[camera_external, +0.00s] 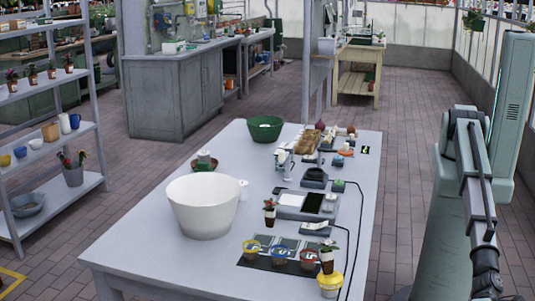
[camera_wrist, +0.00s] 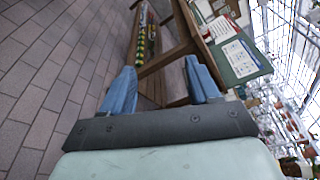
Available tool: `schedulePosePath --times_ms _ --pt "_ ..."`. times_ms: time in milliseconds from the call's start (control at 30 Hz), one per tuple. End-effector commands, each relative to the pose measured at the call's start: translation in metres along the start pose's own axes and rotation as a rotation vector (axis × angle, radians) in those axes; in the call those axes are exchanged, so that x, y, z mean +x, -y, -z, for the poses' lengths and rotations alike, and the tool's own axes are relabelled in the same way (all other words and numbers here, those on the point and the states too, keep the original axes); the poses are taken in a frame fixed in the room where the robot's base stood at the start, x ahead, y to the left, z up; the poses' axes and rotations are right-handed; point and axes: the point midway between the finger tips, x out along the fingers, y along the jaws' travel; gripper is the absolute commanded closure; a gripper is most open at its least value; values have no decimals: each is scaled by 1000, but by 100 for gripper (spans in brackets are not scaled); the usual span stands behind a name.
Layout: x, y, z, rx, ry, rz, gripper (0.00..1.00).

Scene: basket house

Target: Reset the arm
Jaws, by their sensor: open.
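My gripper (camera_wrist: 162,88) shows in the wrist view with its two blue fingers spread apart and nothing between them. Behind the fingers are the brick floor and a wooden bench, so it points away from the white table. In the external view my arm stands at the right edge, beside the table; the gripper itself is not visible there. The white table (camera_external: 150,250) holds a large white basket (camera_external: 203,215), a green basket (camera_external: 265,128) and several small items.
Small bowls (camera_external: 280,254) stand on a dark mat near the table's front. A potted plant (camera_external: 327,258) and a yellow-lidded jar (camera_external: 330,282) are at the front right corner. A black cable runs along the right side. A shelf (camera_external: 60,137) stands at left. The table's front left is clear.

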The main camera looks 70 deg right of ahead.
Motion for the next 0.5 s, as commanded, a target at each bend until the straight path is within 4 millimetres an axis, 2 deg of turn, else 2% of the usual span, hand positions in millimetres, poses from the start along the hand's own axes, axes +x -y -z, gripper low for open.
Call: schedulePosePath --times_ms 100,267,367,500 --pt "-13 -16 2 92 -22 29 39" --pt "-27 -29 18 176 -52 59 39" --pt "-34 -36 36 198 -74 65 39" --pt "-42 -42 70 187 -105 52 39"
